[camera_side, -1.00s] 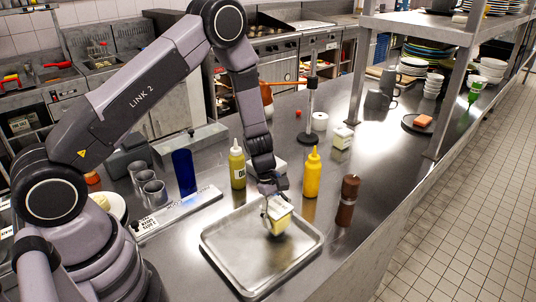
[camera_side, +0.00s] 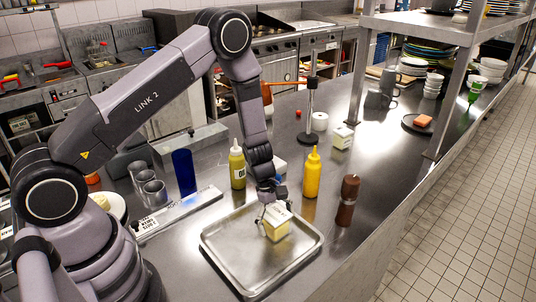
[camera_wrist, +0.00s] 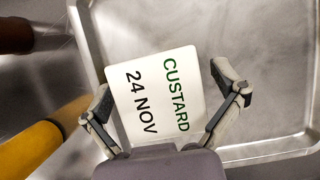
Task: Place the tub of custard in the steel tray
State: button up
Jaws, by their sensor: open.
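The tub of custard (camera_side: 277,228) is a pale yellow tub with a white lid. In the wrist view its lid (camera_wrist: 155,92) reads "CUSTARD 24 NOV". It stands upright inside the steel tray (camera_side: 222,252), towards the tray's back right part. The tray's rim also shows in the wrist view (camera_wrist: 92,50). My gripper (camera_side: 272,209) is just above the tub, pointing down. In the wrist view my gripper (camera_wrist: 168,105) has its fingers spread on either side of the lid, open, with a gap at the right finger.
Another white-lidded tub (camera_side: 342,137) is farther back. The front of the tray is empty.

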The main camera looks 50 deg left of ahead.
jog(key=s+a+r+m+t+y, duration=0.1)
jog(key=s+a+r+m, duration=0.15)
jog(key=r, duration=1.05)
jog(key=s+a+r+m, duration=0.2)
jog(key=r+m, duration=0.2)
jog(key=r, duration=0.9)
jog(key=s+a+r+m+t+y, duration=0.1)
jog(key=s+r+m, duration=0.4)
jog(key=s, duration=0.5)
jog(key=s+a+r+m+t+y, duration=0.2)
jog(key=s+r+m, duration=0.4)
jog(key=s, duration=0.4)
jog(key=shift+r+t, duration=0.8)
jog(key=shift+r, duration=0.05)
